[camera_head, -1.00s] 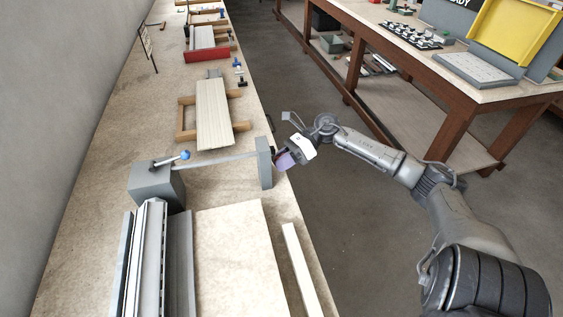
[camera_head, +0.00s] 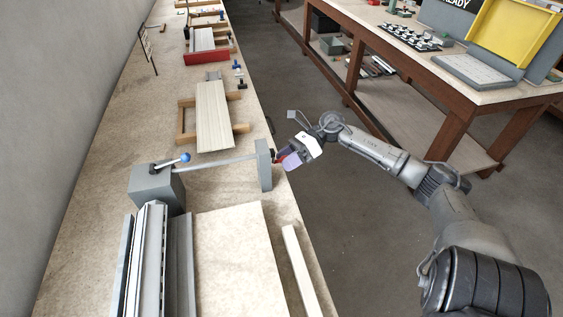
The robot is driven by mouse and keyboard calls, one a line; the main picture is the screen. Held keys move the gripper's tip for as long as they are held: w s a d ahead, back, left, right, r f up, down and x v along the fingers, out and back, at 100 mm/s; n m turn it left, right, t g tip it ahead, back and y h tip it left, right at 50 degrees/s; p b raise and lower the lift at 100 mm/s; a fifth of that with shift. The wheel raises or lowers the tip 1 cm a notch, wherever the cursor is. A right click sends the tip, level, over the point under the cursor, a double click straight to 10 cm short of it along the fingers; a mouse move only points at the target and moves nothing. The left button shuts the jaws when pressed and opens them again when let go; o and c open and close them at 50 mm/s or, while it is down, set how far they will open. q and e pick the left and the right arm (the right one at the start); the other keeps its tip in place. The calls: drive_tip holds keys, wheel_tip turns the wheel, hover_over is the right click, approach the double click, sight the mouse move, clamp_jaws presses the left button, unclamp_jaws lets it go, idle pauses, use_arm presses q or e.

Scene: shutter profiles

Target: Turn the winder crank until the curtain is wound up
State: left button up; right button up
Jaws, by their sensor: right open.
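The winder stands on the bench: a grey block (camera_head: 156,186) on the left and a grey upright (camera_head: 264,166) on the right, joined by a thin pale shaft (camera_head: 218,161). A crank arm with a blue ball knob (camera_head: 185,157) lies over the left block. A small red part (camera_head: 278,156) shows at the outer side of the right upright. My right gripper (camera_head: 284,161) is open beside that red part, at the bench edge; whether it touches is unclear. A pale slatted panel (camera_head: 213,112), perhaps the curtain, lies flat behind the shaft. My left gripper is out of view.
Metal profiles (camera_head: 150,260), a pale board (camera_head: 238,255) and a light strip (camera_head: 299,268) lie in front of the winder. A red tray (camera_head: 209,57) stands farther back. A wall runs along the left; open floor separates the second table (camera_head: 400,52).

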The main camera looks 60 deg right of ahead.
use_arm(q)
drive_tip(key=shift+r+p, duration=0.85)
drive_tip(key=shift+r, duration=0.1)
use_arm(e)
drive_tip(key=v, duration=1.2)
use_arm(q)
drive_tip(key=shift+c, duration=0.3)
